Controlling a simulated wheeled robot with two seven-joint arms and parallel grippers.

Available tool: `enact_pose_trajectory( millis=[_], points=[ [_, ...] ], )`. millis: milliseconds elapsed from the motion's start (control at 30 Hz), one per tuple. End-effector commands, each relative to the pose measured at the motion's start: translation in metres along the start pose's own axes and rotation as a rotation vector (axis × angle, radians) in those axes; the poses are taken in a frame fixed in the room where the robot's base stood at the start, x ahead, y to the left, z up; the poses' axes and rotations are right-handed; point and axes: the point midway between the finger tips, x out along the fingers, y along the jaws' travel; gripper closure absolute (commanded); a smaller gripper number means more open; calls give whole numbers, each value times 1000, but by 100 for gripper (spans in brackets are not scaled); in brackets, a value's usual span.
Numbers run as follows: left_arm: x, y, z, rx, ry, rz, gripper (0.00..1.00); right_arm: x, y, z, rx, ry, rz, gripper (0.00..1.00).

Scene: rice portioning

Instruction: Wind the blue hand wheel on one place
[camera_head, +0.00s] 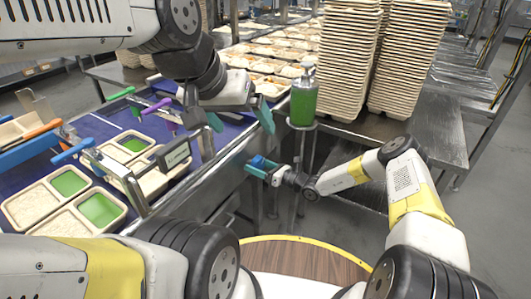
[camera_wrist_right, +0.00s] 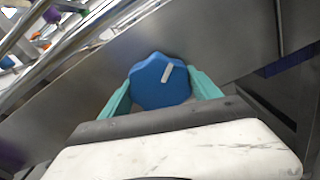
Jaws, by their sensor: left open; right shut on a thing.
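The blue hand wheel (camera_wrist_right: 158,80) is a lobed knob with a pale mark on its face, at the side of the conveyor frame. In the right wrist view it sits between the two teal fingers of my right gripper (camera_wrist_right: 161,92), which is shut on it. In the head view my right gripper (camera_head: 262,170) is at the conveyor's side, with a bit of the blue wheel (camera_head: 265,161) showing. My left gripper (camera_head: 240,119) is open and empty, above the conveyor's near edge, its teal fingers spread and pointing down.
The blue conveyor belt (camera_head: 95,125) carries trays with green and beige portions (camera_head: 99,208) at the left. A green pump bottle (camera_head: 303,98) stands on a small round stand near my left gripper. Tall tray stacks (camera_head: 347,60) stand behind it. A wood-topped round surface (camera_head: 300,262) is at the front.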

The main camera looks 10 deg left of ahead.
Motion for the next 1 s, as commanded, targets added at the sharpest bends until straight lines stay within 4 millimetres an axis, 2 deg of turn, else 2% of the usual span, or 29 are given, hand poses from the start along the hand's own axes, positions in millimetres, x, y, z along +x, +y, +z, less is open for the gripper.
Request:
enact_pose_trajectory(
  millis=[600,1000],
  points=[
    [0,0,0,0,0,0,9,-1,0,0,531,0,-3,69],
    [0,0,0,0,0,0,9,-1,0,0,686,-1,-3,69]
  ],
)
